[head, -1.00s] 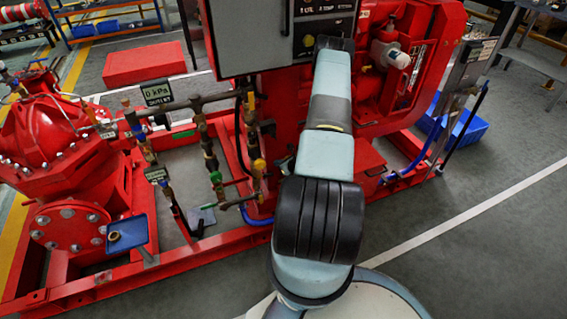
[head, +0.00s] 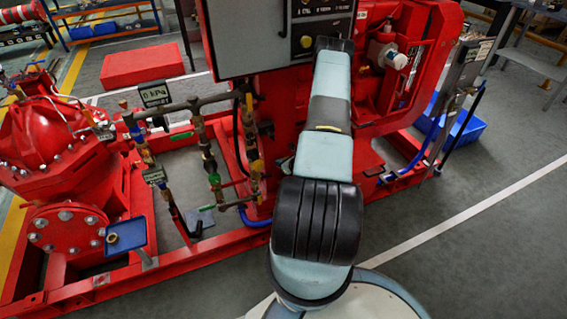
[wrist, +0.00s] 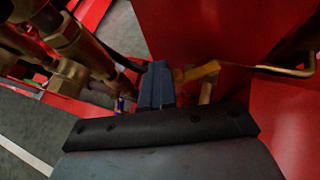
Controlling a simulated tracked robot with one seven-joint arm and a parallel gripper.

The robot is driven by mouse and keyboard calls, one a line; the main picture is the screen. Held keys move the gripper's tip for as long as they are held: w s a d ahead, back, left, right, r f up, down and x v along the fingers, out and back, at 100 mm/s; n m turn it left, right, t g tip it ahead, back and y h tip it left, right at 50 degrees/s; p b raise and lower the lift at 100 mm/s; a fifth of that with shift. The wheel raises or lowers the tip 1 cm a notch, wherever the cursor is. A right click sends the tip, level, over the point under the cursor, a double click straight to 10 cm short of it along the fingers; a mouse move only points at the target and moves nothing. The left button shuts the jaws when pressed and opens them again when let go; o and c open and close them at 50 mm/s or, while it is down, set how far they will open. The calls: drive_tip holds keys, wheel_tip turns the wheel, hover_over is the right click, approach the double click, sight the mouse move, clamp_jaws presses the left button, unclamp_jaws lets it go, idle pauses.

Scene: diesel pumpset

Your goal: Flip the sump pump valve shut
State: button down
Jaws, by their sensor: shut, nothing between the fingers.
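In the wrist view my gripper (wrist: 157,85) is shut, with its fingers together and empty. A yellow valve lever (wrist: 198,72) lies just right of the fingertips, in front of a red panel. The gap is very small, and I cannot tell whether they touch. Brass pipe fittings (wrist: 75,45) stand to the left of the fingers. In the head view, yellow handles show on the pipework, one higher (head: 249,102) and one lower (head: 257,167). I cannot tell which of these is the sump pump valve.
A grey control box (head: 250,45) hangs above the pipework. A red pump (head: 50,140) stands at the left on the red frame (head: 110,285). A bent brass rod (wrist: 290,70) is right of the lever. The floor at the right (head: 480,250) is clear.

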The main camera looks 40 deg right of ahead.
drive_tip(key=s+a+r, duration=0.2)
drive_tip(key=s, duration=0.3)
drive_tip(key=s+a+r, duration=0.3)
drive_tip(key=s, duration=0.3)
drive_tip(key=shift+s, duration=0.3)
drive_tip(key=shift+f, duration=0.1)
drive_tip(key=s+d, duration=0.1)
drive_tip(key=d, duration=0.3)
drive_tip(key=s+d+n+y, duration=0.1)
drive_tip(key=d, duration=0.3)
drive_tip(key=s+d+n+y, duration=0.1)
drive_tip(key=d, duration=0.3)
drive_tip(key=shift+s, duration=0.25)
